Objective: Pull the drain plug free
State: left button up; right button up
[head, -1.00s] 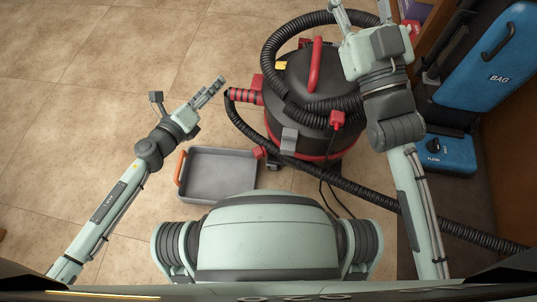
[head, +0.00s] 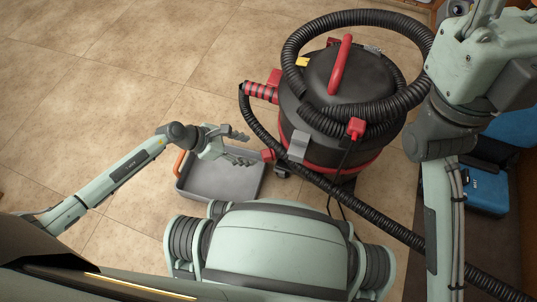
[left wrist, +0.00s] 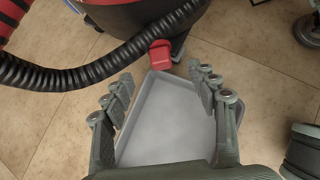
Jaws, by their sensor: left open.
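The drain plug (head: 268,155) is a small red block low on the left side of the black and red vacuum (head: 318,95). It also shows in the left wrist view (left wrist: 160,52), just beyond the fingertips. My left gripper (head: 249,148) is open and empty above the grey tray (head: 190,192), with its fingers pointing toward the plug. In the left wrist view its fingers (left wrist: 160,80) stand apart on either side of the tray, with the plug roughly centred between them and not touched. My right arm reaches to the top right; its gripper fingers are outside the picture.
A ribbed black hose (head: 385,222) runs from the vacuum's left along its front to the lower right, close to the plug. The tray has an orange handle (head: 178,162). A blue case (head: 487,190) stands at the right. Tiled floor at the left is clear.

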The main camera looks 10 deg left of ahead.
aim_at(264, 154)
pick_arm(q)
jog(key=shift+b+x, duration=1.35)
jog(key=shift+x, duration=3.1)
jog(key=shift+c, duration=0.4)
grip_shut()
jog(key=shift+s+a, duration=0.45)
jog(key=shift+a, duration=0.45)
jog(key=shift+s+a, duration=0.4)
jog(key=shift+a, duration=0.5)
jog(key=shift+s+a, duration=0.45)
jog(key=shift+a, duration=0.45)
